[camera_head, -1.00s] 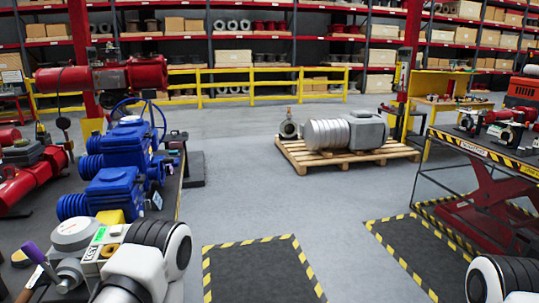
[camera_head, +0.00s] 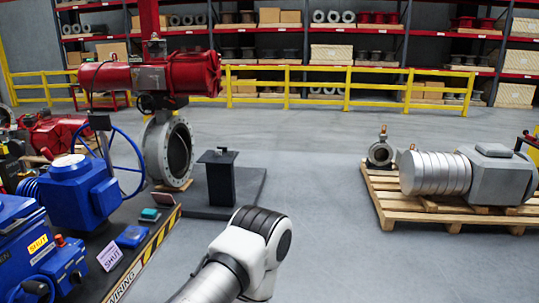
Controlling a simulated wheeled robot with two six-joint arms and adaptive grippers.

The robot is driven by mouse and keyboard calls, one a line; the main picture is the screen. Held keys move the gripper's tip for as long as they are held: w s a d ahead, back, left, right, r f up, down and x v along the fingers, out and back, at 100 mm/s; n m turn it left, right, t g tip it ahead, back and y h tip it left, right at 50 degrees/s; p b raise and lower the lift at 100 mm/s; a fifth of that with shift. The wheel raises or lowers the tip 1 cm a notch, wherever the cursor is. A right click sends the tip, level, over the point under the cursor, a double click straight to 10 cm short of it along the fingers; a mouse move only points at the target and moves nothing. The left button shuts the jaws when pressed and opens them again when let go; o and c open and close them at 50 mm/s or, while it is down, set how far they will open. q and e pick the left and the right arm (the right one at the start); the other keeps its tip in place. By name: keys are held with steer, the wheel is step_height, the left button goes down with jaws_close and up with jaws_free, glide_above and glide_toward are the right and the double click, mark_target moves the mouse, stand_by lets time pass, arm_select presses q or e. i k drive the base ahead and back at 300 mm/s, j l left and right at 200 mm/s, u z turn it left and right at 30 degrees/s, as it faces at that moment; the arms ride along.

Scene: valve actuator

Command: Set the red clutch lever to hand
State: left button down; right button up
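I cannot make out a red clutch lever for certain. A blue valve actuator (camera_head: 82,190) with a spoked blue handwheel (camera_head: 128,165) stands at the left, on a dark bench (camera_head: 160,238). A second blue unit (camera_head: 30,255) at the lower left carries a yellow label and a small orange-red knob (camera_head: 60,240). A large red actuator (camera_head: 190,75) sits above a grey flanged valve (camera_head: 180,150) behind them. A white and black link of my arm is at the bottom centre. Neither gripper shows; both are outside the frame.
A black pedestal (camera_head: 221,180) stands behind the bench. A pallet (camera_head: 440,217) with a grey motor (camera_head: 495,175) is at the right. The floor (camera_head: 330,260) between is clear.

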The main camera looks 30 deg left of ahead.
mark_target(46, 153)
steer(key=i+u, duration=0.2)
steer(key=u, duration=0.2)
steer(key=i+l+u, duration=0.1)
steer(key=u, duration=0.35)
steer(key=i+l+u, duration=0.15)
steer(key=u, duration=0.25)
steer(key=i+l+u, duration=0.2)
steer(key=u, duration=0.25)
steer(key=i+l+u, duration=0.1)
steer(key=l+u, duration=0.15)
steer(key=u, duration=0.15)
steer(key=i+l+u, duration=0.1)
steer(key=l+u, duration=0.15)
steer(key=u, duration=0.45)
steer(key=i+l+u, duration=0.1)
steer(key=i+l, duration=0.2)
steer(key=i+l+u, duration=0.1)
steer(key=i+l, duration=0.2)
steer(key=l, duration=0.15)
steer(key=i+l, duration=0.25)
steer(key=l, duration=0.15)
steer(key=i+l+u, duration=0.15)
steer(key=i+l, duration=0.15)
steer(key=l, duration=0.15)
steer(key=i+l+u, duration=0.1)
steer(key=i+l, duration=0.15)
steer(key=l, duration=0.15)
